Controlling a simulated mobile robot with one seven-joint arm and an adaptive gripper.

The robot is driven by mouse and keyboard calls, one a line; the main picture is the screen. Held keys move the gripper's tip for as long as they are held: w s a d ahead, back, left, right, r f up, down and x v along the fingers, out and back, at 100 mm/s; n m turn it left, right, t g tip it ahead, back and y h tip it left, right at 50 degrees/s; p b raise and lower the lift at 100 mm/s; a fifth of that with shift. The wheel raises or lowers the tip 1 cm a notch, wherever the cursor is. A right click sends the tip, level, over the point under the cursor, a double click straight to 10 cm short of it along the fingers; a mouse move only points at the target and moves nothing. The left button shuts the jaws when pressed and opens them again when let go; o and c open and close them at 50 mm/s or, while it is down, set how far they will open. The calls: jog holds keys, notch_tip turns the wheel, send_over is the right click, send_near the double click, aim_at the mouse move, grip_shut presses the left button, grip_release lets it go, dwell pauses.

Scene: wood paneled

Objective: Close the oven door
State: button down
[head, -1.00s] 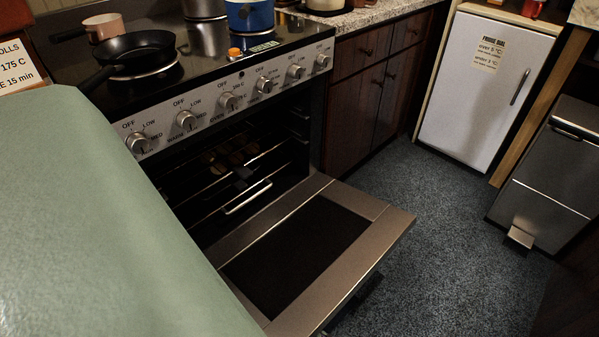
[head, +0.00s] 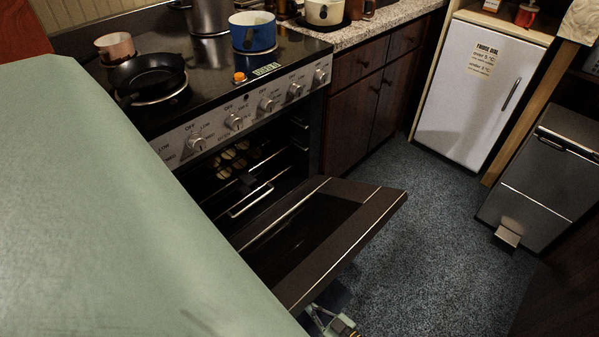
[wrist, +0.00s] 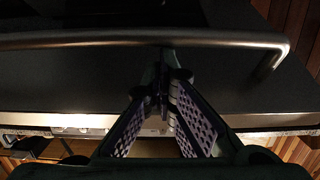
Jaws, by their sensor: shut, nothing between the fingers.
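The oven door (head: 364,228) is partly open in the head view, hinged at its bottom and tilted up from flat. Behind it the oven cavity shows a rack and several round pale items (head: 236,158). My gripper (head: 330,325) is at the bottom edge of the head view, below the door's outer edge and largely cut off. In the wrist view, my gripper (wrist: 163,75) is shut and empty, its fingertips near the door's bar handle (wrist: 110,41). The dark outer face of the door fills much of that view. I cannot tell whether the fingertips touch the handle or door.
A black pan (head: 146,76), a copper pot (head: 116,46) and a blue pot (head: 252,30) stand on the stove top. A white fridge (head: 480,95) and a grey pedal bin (head: 540,180) stand at the right. The carpet (head: 415,260) between is clear.

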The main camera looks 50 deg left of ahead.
jog(key=r, duration=0.1)
jog(key=a+r+p, duration=0.1)
jog(key=r, duration=0.1)
jog(key=shift+a+r+p, duration=0.4)
jog(key=shift+f, duration=0.2)
jog(key=shift+d+f+b, duration=0.3)
jog(key=shift+d+b, duration=0.05)
jog(key=shift+d, duration=0.15)
jog(key=d, duration=0.2)
jog(key=d+f+b, duration=0.1)
jog(key=d, duration=0.1)
jog(key=shift+w+d, duration=0.1)
jog(key=d+r, duration=0.1)
jog(key=d, duration=1.1)
jog(key=shift+w+r, duration=0.35)
jog(key=shift+r, duration=0.05)
jog(key=shift+a, duration=0.1)
